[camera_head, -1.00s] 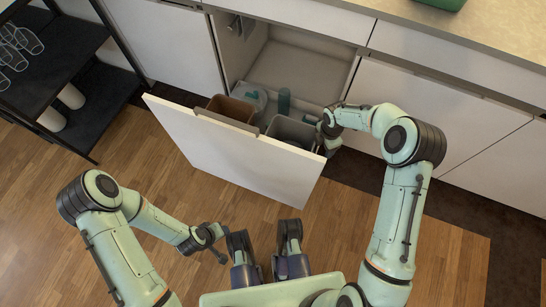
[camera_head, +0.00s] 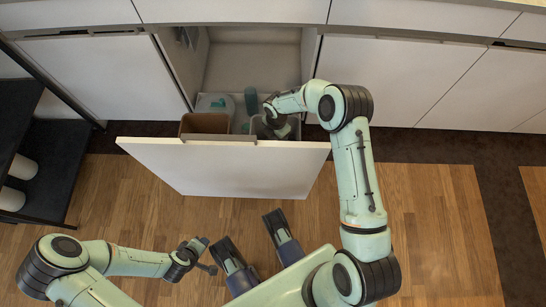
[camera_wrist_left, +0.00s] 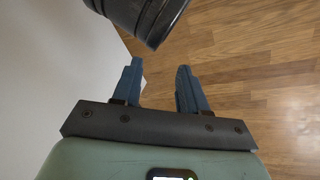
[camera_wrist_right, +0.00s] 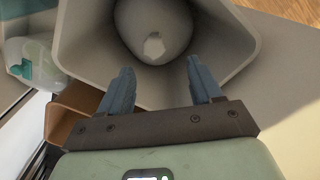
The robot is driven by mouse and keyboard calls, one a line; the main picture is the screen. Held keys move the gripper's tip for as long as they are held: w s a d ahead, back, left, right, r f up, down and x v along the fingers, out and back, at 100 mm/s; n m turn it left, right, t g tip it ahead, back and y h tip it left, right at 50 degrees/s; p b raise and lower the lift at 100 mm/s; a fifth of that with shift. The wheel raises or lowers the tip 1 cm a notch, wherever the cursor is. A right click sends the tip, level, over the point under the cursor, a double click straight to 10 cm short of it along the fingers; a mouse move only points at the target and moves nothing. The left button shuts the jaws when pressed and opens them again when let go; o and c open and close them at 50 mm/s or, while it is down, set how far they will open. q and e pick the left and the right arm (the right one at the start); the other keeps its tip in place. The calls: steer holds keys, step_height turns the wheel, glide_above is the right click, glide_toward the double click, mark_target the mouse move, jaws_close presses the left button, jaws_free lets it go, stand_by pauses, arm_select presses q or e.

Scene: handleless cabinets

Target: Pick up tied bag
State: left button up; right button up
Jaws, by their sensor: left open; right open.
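The tied bag (camera_wrist_right: 153,22) is a grey rounded shape with a pale knot-like tip, down inside the grey bin (camera_wrist_right: 82,62) in the right wrist view. In the head view the grey bin (camera_head: 293,134) stands in the pulled-out drawer, and the arm largely covers the bag. My right gripper (camera_wrist_right: 157,82) is open and empty, its fingers pointing into the bin on either side of the bag's line, apparently short of it. My left gripper (camera_wrist_left: 159,82) is open and empty, beside the drawer front; it also shows in the head view (camera_head: 208,255).
A brown bin (camera_head: 205,124) stands left of the grey bin, with bottles (camera_head: 251,101) behind. The white drawer front (camera_head: 225,170) stands between my body and the bins. A dark shelf (camera_head: 50,165) is at left. Wooden floor is free at right.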

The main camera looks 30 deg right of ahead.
step_height(320, 180, down, 3)
steer(key=shift+f+b, duration=0.15)
steer(key=shift+b, duration=0.15)
steer(key=shift+w+f, duration=0.1)
steer(key=shift+f, duration=0.35)
steer(key=f, duration=0.1)
steer(key=f+b, duration=0.1)
steer(key=f, duration=0.1)
steer(key=shift+w+f+b, duration=0.3)
steer(key=shift+f, duration=0.4)
arm_select(q)
steer(key=f, duration=0.1)
steer(key=a+f, duration=0.1)
steer(key=f, duration=0.1)
steer(key=shift+s+a+f, duration=0.3)
steer(key=shift+s+f, duration=0.05)
steer(key=shift+f, duration=0.05)
arm_select(e)
jaws_close()
steer(key=shift+w+r, duration=0.1)
